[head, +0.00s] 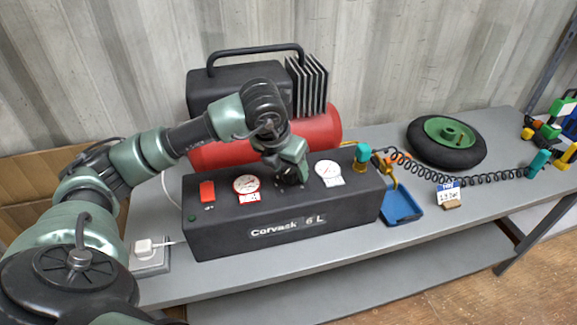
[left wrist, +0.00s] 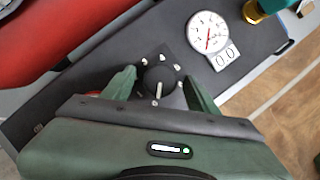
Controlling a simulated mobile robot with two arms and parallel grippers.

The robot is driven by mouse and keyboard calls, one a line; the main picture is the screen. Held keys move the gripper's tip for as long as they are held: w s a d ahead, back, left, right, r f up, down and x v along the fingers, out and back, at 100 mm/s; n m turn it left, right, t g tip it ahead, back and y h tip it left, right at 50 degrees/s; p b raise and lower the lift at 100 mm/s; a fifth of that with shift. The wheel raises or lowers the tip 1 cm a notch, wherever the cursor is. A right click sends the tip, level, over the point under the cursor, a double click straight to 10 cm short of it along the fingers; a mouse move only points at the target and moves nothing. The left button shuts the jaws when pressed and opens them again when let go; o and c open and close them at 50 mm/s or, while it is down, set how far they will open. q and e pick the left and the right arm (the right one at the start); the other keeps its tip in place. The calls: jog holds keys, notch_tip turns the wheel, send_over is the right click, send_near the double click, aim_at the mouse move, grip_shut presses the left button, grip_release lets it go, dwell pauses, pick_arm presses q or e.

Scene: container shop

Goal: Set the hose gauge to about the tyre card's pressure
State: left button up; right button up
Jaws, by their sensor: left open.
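The black compressor box (head: 285,215) stands on the grey bench. My left gripper (head: 291,180) is over its top between two gauges. In the left wrist view the open fingers of my left gripper (left wrist: 160,90) stand on either side of a black knob (left wrist: 158,80) with a white mark, ringed by white dots. Contact cannot be told. The white hose gauge (head: 328,170) is right of the gripper; in the left wrist view the gauge (left wrist: 207,35) has a red needle and a label reading 0.0. The tyre card (head: 447,194) is blue and white; its figures are hard to read.
A red switch (head: 207,192) and a red-marked gauge (head: 246,185) sit left on the box. A red tank (head: 320,125) lies behind. A coiled hose (head: 425,175), blue tray (head: 400,206) and black tyre (head: 422,146) lie to the right.

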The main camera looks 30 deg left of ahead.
pick_arm(q)
grip_shut()
jog(key=m+h+b, duration=0.1)
jog(key=m+b, duration=0.2)
jog(key=shift+a+f, duration=0.15)
jog(key=m+h+b, duration=0.1)
jog(key=m, duration=0.1)
jog(key=shift+m+b, duration=0.3)
jog(key=shift+b, duration=0.05)
jog(key=m, duration=0.1)
jog(key=m+g+h, duration=0.1)
jog(key=m, duration=0.1)
jog(key=shift+w+a+r+m+b, duration=0.1)
jog(key=shift+r+m+b, duration=0.1)
jog(key=shift+m+b, duration=0.1)
jog(key=shift+w+m+g+h, duration=0.1)
jog(key=shift+m+g+h, duration=0.6)
jog(key=shift+m, duration=1.3)
